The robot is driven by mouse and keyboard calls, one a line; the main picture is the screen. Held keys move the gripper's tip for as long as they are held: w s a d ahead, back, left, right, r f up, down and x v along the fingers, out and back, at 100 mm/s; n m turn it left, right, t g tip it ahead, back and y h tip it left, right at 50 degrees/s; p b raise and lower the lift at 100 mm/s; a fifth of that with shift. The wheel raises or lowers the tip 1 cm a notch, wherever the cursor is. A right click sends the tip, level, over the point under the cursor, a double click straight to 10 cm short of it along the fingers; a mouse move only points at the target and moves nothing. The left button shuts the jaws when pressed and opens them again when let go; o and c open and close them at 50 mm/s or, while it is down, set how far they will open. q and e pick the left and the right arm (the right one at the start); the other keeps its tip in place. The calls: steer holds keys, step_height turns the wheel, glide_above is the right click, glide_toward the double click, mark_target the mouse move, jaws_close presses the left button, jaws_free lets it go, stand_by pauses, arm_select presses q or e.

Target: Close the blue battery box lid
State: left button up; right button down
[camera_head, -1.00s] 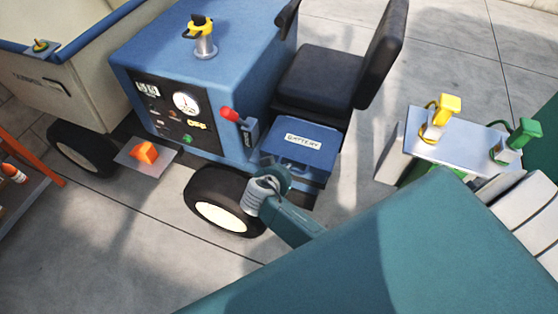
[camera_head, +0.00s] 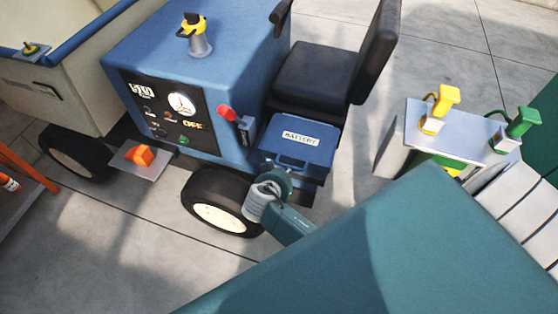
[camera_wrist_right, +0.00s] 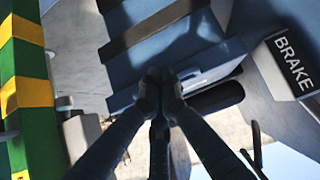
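The blue battery box lid (camera_head: 323,153), with a white BATTERY label and a front handle, lies about flat below the black seat in the head view. I cannot tell whether it is fully down. My right gripper shows in the wrist view (camera_wrist_right: 160,84) with its dark fingers together at the edge of the lid (camera_wrist_right: 160,55), beside the handle (camera_wrist_right: 207,76). Nothing is clearly held, and contact is hard to judge. In the head view, my teal wrist is at the lid's front and the fingertips are hidden. My left gripper is not in view.
The blue tractor body (camera_head: 195,65) has a red-knobbed lever (camera_head: 227,113) left of the lid. The black seat (camera_head: 315,75) stands behind it. A front wheel (camera_head: 220,205) is close to my wrist. A table (camera_head: 440,140) with yellow and green nozzles stands right.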

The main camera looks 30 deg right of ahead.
steer(key=v, duration=1.1)
steer(key=shift+w+r, duration=0.2)
steer(key=shift+r, duration=0.45)
steer(key=s+a+f+n+g+y+p, duration=0.1)
steer(key=s+a+f+n+y+p, duration=0.2)
steer(key=s+f+n+p, duration=0.35)
steer(key=s+a+f+n+g+y+p, duration=0.2)
steer(key=s+f+n+p, duration=0.15)
steer(key=s+f, duration=0.6)
steer(key=s+d+f+y+p, duration=0.1)
steer(key=s+d+f+p, duration=0.1)
steer(key=s, duration=0.4)
steer(key=s+d+f+n+g+p, duration=0.1)
steer(key=s+f+p, duration=0.1)
steer(key=s, duration=0.5)
steer(key=s+d+f+n+g+y+p, duration=0.1)
steer(key=s+d+f+p, duration=0.1)
steer(key=s, duration=0.5)
steer(key=shift+s+d+f+y+p, duration=0.15)
steer(key=shift+d+f+y+p, duration=0.25)
steer(key=shift+f, duration=0.55)
